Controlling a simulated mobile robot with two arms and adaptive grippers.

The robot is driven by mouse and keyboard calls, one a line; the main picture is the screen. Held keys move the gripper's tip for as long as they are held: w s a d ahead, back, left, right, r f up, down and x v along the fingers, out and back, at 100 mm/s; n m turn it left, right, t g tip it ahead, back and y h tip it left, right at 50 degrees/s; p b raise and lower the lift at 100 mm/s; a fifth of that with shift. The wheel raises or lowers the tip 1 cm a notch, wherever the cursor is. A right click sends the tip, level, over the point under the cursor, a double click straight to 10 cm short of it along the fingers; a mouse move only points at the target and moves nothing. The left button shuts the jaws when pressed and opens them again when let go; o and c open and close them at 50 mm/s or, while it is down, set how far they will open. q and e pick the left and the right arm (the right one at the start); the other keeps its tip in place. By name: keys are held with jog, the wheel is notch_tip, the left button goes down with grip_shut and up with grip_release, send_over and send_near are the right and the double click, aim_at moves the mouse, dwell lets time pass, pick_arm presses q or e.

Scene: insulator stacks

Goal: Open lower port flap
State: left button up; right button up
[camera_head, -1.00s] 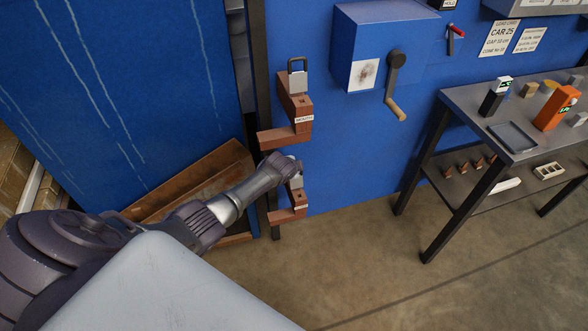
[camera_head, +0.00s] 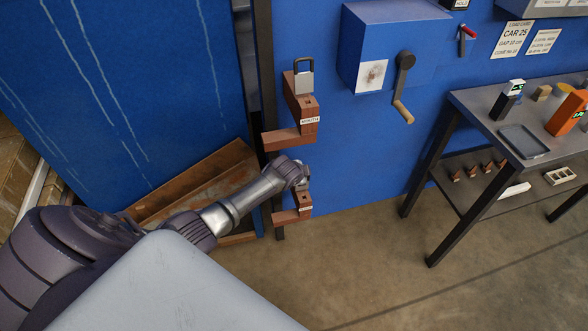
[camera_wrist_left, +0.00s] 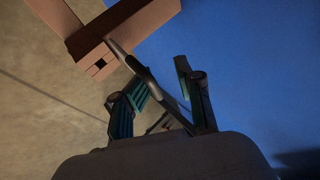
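The lower port (camera_head: 297,214) is a reddish-brown bracket low on the blue wall, with a small label on its front. My left arm comes in from the left, and its wrist end covers the top of this port in the head view. In the left wrist view the brown bracket (camera_wrist_left: 95,50) is at the upper left, with a dark thin bar (camera_wrist_left: 150,80) slanting from it down between my fingers. My left gripper (camera_wrist_left: 160,82) is open, with a gap between its fingers; I cannot tell whether they touch the bar. My right gripper is not in view.
A matching upper bracket (camera_head: 304,115) with a grey padlock (camera_head: 304,79) is just above my left wrist. A blue crank box (camera_head: 372,45) is on the wall to the right. A metal table (camera_head: 475,105) stands at the right. Open floor lies in front.

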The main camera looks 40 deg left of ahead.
pick_arm(q)
jog(key=a+v, duration=0.1)
jog(key=v, duration=1)
jog(key=shift+w+r, duration=0.2)
jog(key=shift+r, duration=0.1)
jog(key=shift+a, duration=0.15)
jog(key=s+d+f+n+g, duration=0.2)
jog(key=s+f, duration=0.8)
jog(key=f, duration=0.4)
jog(key=s+d+f+n+g, duration=0.2)
jog(key=s+f, duration=0.9)
jog(key=f, duration=0.3)
jog(key=s+d+f+n+g, duration=0.1)
jog(key=s+d+f, duration=0.2)
jog(key=s, duration=0.6)
jog(key=s+d+f+n+g+h, duration=0.1)
jog(key=s+d+f, duration=0.2)
jog(key=s, duration=0.6)
jog(key=s+d+f+n+g+h, duration=0.1)
jog(key=s+d+f, duration=0.2)
jog(key=s, duration=0.7)
notch_tip(320, 180, down, 2)
jog(key=shift+f, duration=0.1)
